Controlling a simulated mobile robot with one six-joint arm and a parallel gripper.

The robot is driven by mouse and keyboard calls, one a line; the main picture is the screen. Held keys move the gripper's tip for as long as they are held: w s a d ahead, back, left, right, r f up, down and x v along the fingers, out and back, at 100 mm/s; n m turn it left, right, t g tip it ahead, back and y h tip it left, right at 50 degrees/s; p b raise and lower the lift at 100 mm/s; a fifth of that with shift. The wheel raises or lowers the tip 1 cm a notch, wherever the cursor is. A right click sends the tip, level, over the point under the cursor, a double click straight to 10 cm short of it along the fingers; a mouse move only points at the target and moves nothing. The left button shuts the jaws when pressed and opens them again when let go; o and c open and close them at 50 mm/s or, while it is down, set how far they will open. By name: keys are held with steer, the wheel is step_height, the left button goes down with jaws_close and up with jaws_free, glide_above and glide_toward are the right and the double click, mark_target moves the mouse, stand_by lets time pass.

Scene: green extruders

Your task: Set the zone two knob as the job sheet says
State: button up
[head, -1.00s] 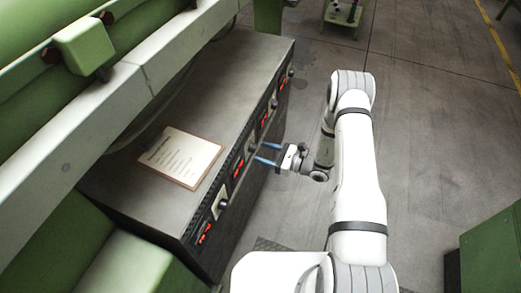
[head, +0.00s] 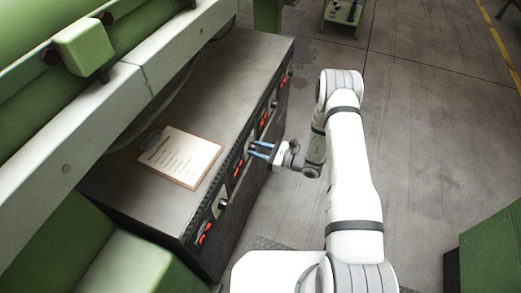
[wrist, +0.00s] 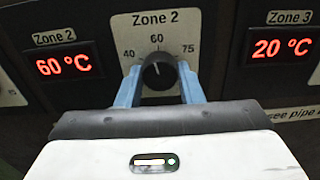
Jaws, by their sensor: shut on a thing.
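The zone two knob (wrist: 158,76) is a dark round knob on a pale plate marked "Zone 2" with 40, 60 and 75 around it. Its pointer appears to face up, near 60. The Zone 2 display (wrist: 63,65) to its left reads 60 °C in red. My gripper (head: 252,149) reaches the front panel from the right, its blue fingers shut on the knob, one on each side in the wrist view. The job sheet (head: 181,156) lies on a clipboard on top of the cabinet; its text is too small to read.
The Zone 3 display (wrist: 281,48) reads 20 °C, right of the knob. More knobs and red displays line the cabinet (head: 240,80) front. Green machinery (head: 60,130) stands behind it at left.

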steer(key=shift+s+a, duration=0.1)
steer(key=shift+s, duration=0.1)
steer(key=shift+c, duration=0.8)
steer(key=shift+s+f+m+b, duration=0.15)
steer(key=shift+m+b, duration=0.55)
steer(key=shift+m, duration=0.4)
steer(key=o, duration=1)
steer(key=v, duration=0.7)
steer(key=shift+d, duration=0.4)
